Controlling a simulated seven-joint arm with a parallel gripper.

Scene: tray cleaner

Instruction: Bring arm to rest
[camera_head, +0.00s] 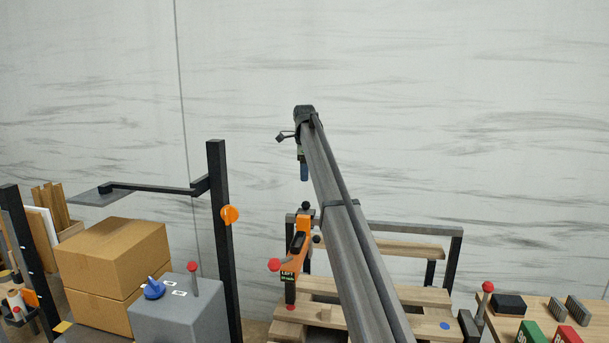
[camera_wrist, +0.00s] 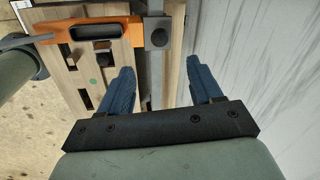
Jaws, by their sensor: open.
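My gripper (camera_wrist: 162,92) shows in the wrist view with its two blue fingers spread apart and nothing between them. In the head view my arm stretches away from the lower middle, up and slightly left, and a blue finger of my gripper (camera_head: 304,172) hangs at its far end, above the wooden pallet (camera_head: 413,293). An orange device (camera_wrist: 100,30) with a dark handle lies beyond the fingers in the wrist view. It also shows in the head view (camera_head: 301,228), just left of my arm. The fingers do not visibly touch it.
Stacked cardboard boxes (camera_head: 112,252), a grey box (camera_head: 178,308) with knobs and a black post (camera_head: 219,240) stand left. A wooden table (camera_head: 507,314) with green and red blocks is at right. A pale wall (camera_head: 450,110) rises behind; the air before it is clear.

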